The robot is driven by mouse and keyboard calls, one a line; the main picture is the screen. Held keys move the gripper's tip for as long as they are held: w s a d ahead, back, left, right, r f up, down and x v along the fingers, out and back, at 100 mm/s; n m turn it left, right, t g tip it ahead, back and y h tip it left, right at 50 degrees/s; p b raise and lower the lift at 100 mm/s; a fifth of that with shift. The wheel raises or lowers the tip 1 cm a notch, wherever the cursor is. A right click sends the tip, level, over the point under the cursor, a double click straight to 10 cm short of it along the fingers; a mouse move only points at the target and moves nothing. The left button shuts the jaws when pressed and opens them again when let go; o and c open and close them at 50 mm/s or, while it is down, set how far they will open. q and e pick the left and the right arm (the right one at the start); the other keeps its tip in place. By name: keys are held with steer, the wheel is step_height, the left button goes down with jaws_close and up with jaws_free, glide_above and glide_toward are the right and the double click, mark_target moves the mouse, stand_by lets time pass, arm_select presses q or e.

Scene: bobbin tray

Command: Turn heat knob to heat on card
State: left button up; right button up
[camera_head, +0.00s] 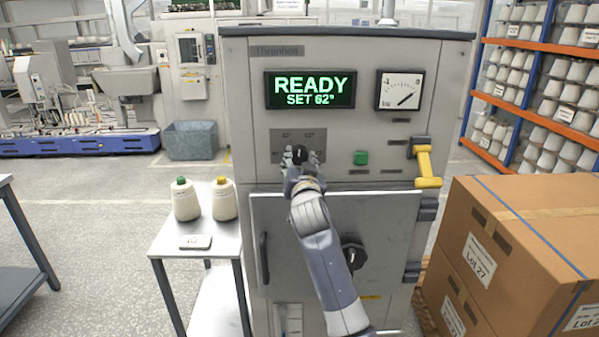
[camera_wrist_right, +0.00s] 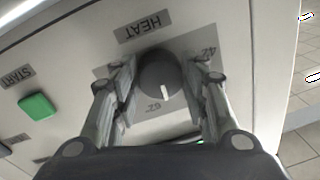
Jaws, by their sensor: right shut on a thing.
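The dark round heat knob (camera_head: 299,151) sits on the front panel of the grey machine. My right gripper (camera_head: 300,158) is shut on it, with a finger on each side of the knob (camera_wrist_right: 158,72) in the right wrist view. The knob's white pointer mark (camera_wrist_right: 165,92) points down in that view, close to the label "62". A "42" label shows at its upper right. The machine's display (camera_head: 310,89) reads "READY SET 62°". A small pale card-like item (camera_head: 195,242) lies on the side table; its writing is too small to read. My left gripper is not in view.
A green start button (camera_head: 361,158) and a yellow handle (camera_head: 426,165) are right of the knob. The dial gauge (camera_head: 400,90) is above. Two cones (camera_head: 186,202) stand on the side table (camera_head: 222,252). Cardboard boxes (camera_head: 500,230) stand close at the right.

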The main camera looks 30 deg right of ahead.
steer(key=m+b, duration=0.1)
steer(key=m, duration=0.1)
steer(key=shift+a+f+m, duration=0.1)
steer(key=shift+f+m, duration=0.05)
steer(key=shift+m, duration=0.15)
steer(key=shift+m+b, duration=0.55)
steer(key=shift+m, duration=0.65)
steer(key=o, duration=1.1)
steer(key=shift+c, duration=0.2)
